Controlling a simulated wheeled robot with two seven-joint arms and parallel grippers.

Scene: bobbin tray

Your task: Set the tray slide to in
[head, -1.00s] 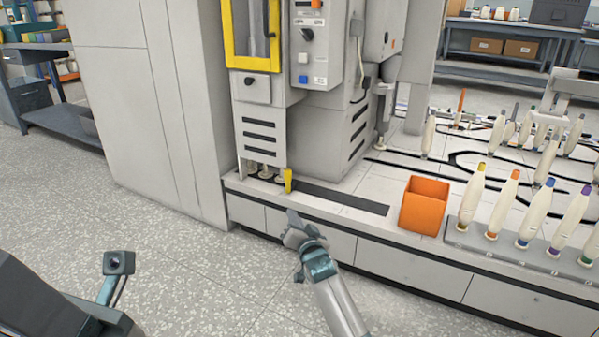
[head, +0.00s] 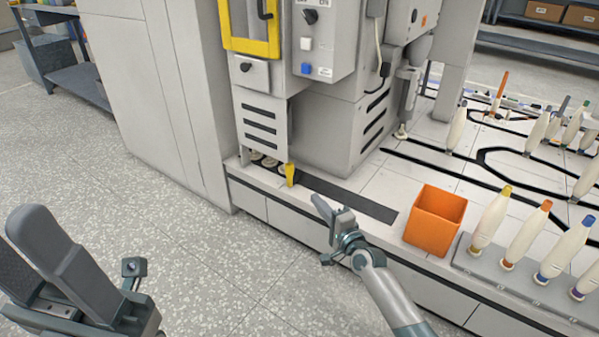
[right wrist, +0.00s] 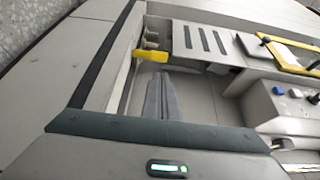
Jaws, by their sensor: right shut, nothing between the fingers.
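The tray slide shows as a yellow handle (head: 290,174) at the foot of the machine, at the left end of a dark strip (head: 350,198) on the bench. It also shows in the right wrist view as a yellow tab (right wrist: 150,55). Small pale round pieces (head: 268,162) sit behind it, partly hidden under the machine panel. My right gripper (head: 318,202) is shut and empty, to the right of and nearer than the handle, apart from it. Its fingers (right wrist: 163,97) point toward the tab in the wrist view. My left gripper (head: 50,250) is at the lower left, partly cut off.
An orange bin (head: 436,220) stands on the bench right of my right gripper. A rack of pale bobbins with coloured tips (head: 520,235) stands further right. The grey machine body (head: 330,120) rises behind the strip. Speckled floor lies in front.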

